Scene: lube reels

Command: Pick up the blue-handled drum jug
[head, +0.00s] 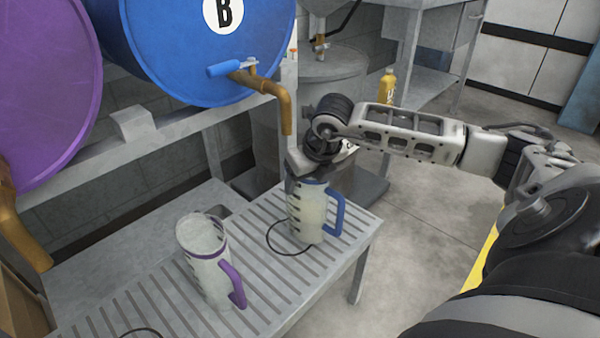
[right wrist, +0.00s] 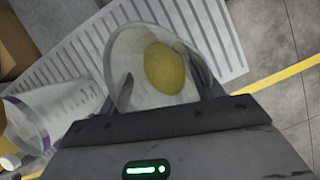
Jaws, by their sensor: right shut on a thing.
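The blue-handled drum jug (head: 308,219) stands upright on the slatted grey bench, below the brass tap of the blue drum. It is pale and translucent with dark marks, and its blue handle faces right. My right gripper (head: 308,176) is over its top from above and shut on it. The right wrist view looks down into the round mouth of the jug (right wrist: 135,85), with a yellowish patch inside. The gripper's fingers there are partly hidden by the jug. My left gripper is not in view.
A purple-handled jug (head: 207,262) stands on the bench (head: 150,292) to the left. The blue drum (head: 190,45) with its brass tap (head: 285,105) hangs over the bench's back. A purple drum (head: 45,80) is at far left. A yellow bottle (head: 387,88) stands behind my right arm.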

